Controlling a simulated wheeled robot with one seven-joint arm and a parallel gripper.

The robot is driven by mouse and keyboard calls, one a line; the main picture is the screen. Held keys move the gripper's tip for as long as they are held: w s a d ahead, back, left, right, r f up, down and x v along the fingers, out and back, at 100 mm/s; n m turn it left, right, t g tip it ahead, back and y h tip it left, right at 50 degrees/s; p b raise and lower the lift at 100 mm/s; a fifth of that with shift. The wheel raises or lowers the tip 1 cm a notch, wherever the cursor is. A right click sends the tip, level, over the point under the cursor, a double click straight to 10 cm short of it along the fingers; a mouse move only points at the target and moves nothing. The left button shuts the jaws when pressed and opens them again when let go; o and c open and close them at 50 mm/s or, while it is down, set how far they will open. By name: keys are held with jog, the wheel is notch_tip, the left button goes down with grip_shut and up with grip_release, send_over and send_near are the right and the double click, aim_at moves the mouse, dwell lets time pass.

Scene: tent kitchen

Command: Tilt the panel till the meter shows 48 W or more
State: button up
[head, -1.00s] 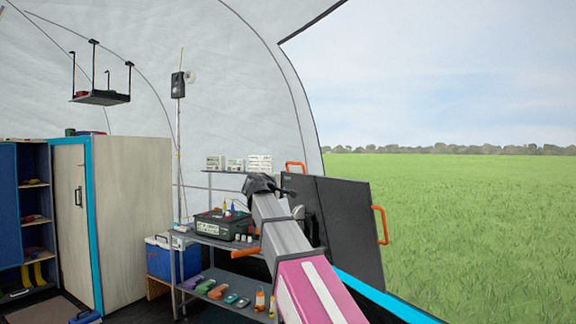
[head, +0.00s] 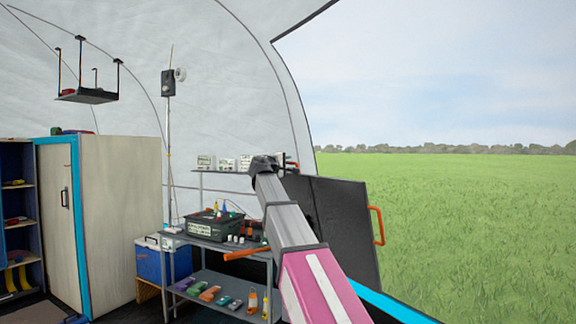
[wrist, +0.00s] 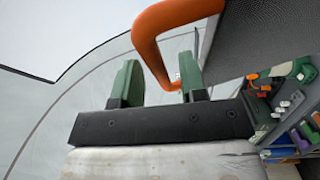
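The dark panel (head: 342,222) stands tilted beside the shelves at the tent's open side. Small white boxes (head: 227,164) with displays stand on the top shelf; no reading is legible, and I cannot tell which is the meter.
A grey shelf unit (head: 212,280) holds a dark crate (head: 207,226), bottles and several coloured items. A blue cooler (head: 152,262) and a tall cabinet (head: 122,220) stand to the left. A hanging rack (head: 88,96) is above. Open grass lies right of the panel.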

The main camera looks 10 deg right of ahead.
jog(key=shift+w+d, duration=0.4)
grip_shut()
jog(key=s+a+f+t+h, duration=0.1)
jog(key=s+a+f, duration=0.1)
jog(key=a, duration=0.3)
jog(key=s+a+f+n+t, duration=0.1)
jog(key=s+a+f, duration=0.1)
jog(key=a, duration=0.3)
jog(key=shift+s+a+f+h, duration=0.15)
jog(key=shift+s+f+h, duration=0.2)
jog(key=shift+f, duration=0.35)
grip_release()
